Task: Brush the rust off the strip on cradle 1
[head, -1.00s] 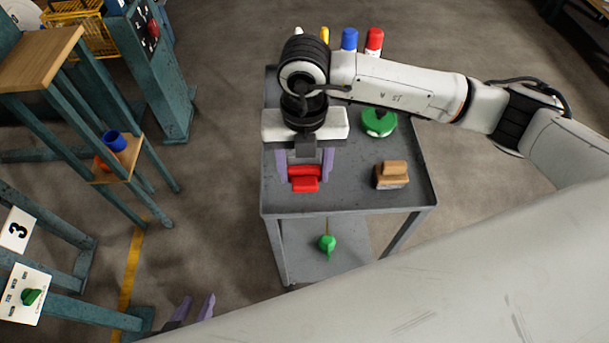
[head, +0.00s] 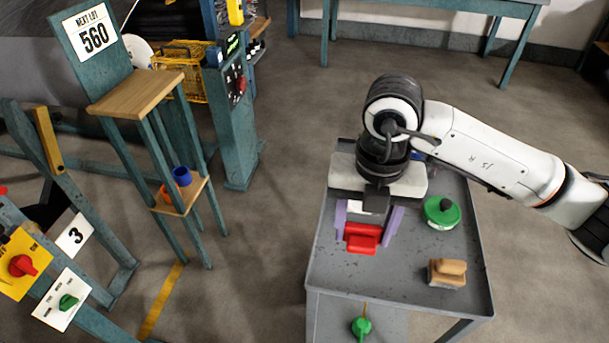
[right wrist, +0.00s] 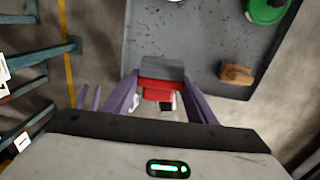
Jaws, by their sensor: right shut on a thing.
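My right gripper (head: 368,222) is over the left part of the grey cart, its purple fingers shut on a red tool (head: 363,238). In the right wrist view the red tool (right wrist: 158,90) sits between the fingers with a grey block (right wrist: 161,69) at its far side. Whether it touches the cart top I cannot tell. Two purple fingertips of my left gripper (right wrist: 89,97) show apart at the left of the right wrist view, with nothing between them. Cradle 1 and its strip cannot be made out in these frames.
The grey cart (head: 400,268) also holds a green-lidded tin (head: 441,212) and a wood-backed brush (head: 447,272). A teal stand with wooden shelves (head: 137,93) holds a blue cup (head: 182,176). A sign marked 3 (head: 73,236) and control panels are at left. Open floor lies between stand and cart.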

